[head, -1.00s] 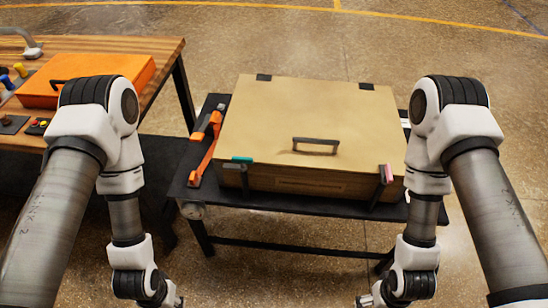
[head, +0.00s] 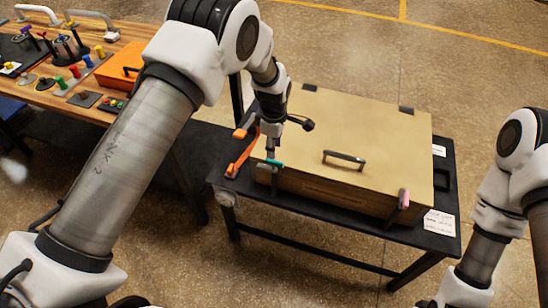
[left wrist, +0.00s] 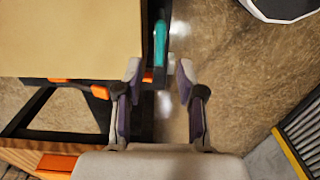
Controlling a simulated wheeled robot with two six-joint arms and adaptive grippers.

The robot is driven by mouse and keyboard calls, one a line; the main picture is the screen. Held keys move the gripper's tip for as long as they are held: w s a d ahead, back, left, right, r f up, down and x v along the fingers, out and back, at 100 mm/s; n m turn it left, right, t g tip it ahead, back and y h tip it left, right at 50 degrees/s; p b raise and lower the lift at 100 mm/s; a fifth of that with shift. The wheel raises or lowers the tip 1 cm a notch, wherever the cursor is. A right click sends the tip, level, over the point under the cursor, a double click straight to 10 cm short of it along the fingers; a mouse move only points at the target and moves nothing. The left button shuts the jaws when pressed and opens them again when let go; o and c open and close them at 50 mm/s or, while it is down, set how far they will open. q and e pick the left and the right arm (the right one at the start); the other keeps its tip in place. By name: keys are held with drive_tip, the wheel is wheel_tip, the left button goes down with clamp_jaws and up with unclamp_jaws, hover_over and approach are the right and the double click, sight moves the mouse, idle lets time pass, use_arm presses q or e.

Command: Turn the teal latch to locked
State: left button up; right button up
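The box (head: 370,130) is tan with a closed lid and a dark handle (head: 344,160). The teal latch (head: 270,163) is at its front left edge, with a dark part hanging below. In the left wrist view the teal latch (left wrist: 160,45) stands at the box's edge, just beyond the fingertips and roughly in line with the gap between them. My left gripper (left wrist: 159,75) is open and empty. In the head view my left gripper (head: 271,145) points down just above the latch; contact cannot be told.
A pink-tipped latch (head: 403,198) is at the box's front right. The box stands on a black table (head: 445,200), with an orange bar (head: 242,158) left of it. A wooden bench (head: 45,95) with several small objects and an orange case is at the left.

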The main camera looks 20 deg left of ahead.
sight(275, 161)
use_arm(q)
drive_tip(key=f, duration=0.2)
drive_tip(key=f+p, duration=0.1)
drive_tip(key=f, duration=0.2)
drive_tip(key=shift+d+f, duration=0.2)
drive_tip(key=shift+f, duration=0.15)
drive_tip(key=shift+a+f, duration=0.1)
drive_tip(key=shift+f, duration=0.15)
clamp_jaws()
drive_tip(key=shift+m, duration=0.3)
drive_tip(key=m+b, duration=0.1)
drive_tip(key=m, duration=0.1)
drive_tip(key=shift+m+b, duration=0.3)
drive_tip(key=m+b, duration=0.1)
drive_tip(key=m, duration=0.3)
drive_tip(key=shift+m, duration=0.3)
drive_tip(key=m, duration=0.5)
drive_tip(key=shift+b, duration=0.35)
drive_tip(key=m, duration=0.5)
